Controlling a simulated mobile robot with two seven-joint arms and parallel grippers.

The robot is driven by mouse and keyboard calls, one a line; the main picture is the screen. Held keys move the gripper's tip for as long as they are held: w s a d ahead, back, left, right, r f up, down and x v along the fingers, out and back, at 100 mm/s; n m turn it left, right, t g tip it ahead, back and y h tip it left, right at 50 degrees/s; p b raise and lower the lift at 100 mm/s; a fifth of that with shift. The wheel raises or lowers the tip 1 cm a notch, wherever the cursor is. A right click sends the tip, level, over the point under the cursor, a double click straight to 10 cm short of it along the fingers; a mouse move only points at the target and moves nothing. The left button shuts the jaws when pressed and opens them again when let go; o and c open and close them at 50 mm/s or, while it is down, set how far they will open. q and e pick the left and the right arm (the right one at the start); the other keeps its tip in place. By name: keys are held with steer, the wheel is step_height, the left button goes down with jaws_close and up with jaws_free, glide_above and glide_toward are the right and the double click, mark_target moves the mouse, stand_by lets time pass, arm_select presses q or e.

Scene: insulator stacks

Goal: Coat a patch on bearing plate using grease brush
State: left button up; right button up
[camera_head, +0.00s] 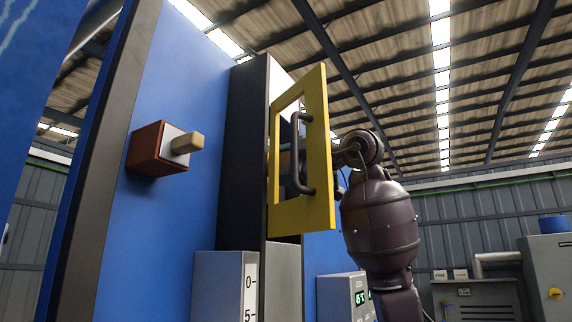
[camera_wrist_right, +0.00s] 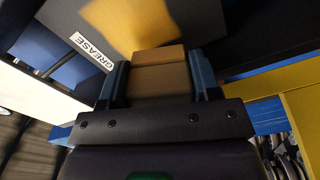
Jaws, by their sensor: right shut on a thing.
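My right gripper (camera_wrist_right: 160,78) shows in the right wrist view, its two blue-grey fingers shut on a tan-brown block (camera_wrist_right: 158,75). The block looks like the handle of the grease brush; I cannot make out bristles. Past it is a blurred yellow-tan patch (camera_wrist_right: 128,22) on or before a dark surface. A white label reading GREASE (camera_wrist_right: 88,52) is at the upper left. In the head view my right arm reaches up behind a yellow frame, which mostly hides the gripper. I cannot clearly identify the bearing plate. My left gripper is in neither view.
In the head view, the yellow frame (camera_head: 319,205) with a dark handle (camera_head: 306,150) stands close before my right arm. A blue panel (camera_head: 190,85) on the left carries a brown block (camera_head: 147,147) with a tan peg (camera_head: 188,143). Grey boxes (camera_head: 218,285) stand below.

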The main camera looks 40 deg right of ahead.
steer(key=shift+w, duration=0.1)
stand_by(0.5)
steer(key=shift+w+a, duration=0.1)
steer(key=shift+w, duration=0.15)
steer(key=shift+w+a+p, duration=0.15)
steer(key=shift+w+p, duration=0.15)
steer(key=shift+w, duration=0.2)
stand_by(0.4)
steer(key=shift+w+d+r+p, duration=0.15)
steer(key=shift+w+d+p, duration=0.1)
steer(key=shift+d, duration=0.3)
steer(key=shift+w+d+r+p, duration=0.1)
steer(key=shift+d+r+p, duration=0.1)
steer(key=shift+d, duration=0.35)
steer(key=shift+w+d+r+p, duration=0.1)
steer(key=shift+w+d+p, duration=0.15)
steer(key=shift+d, duration=0.3)
stand_by(0.7)
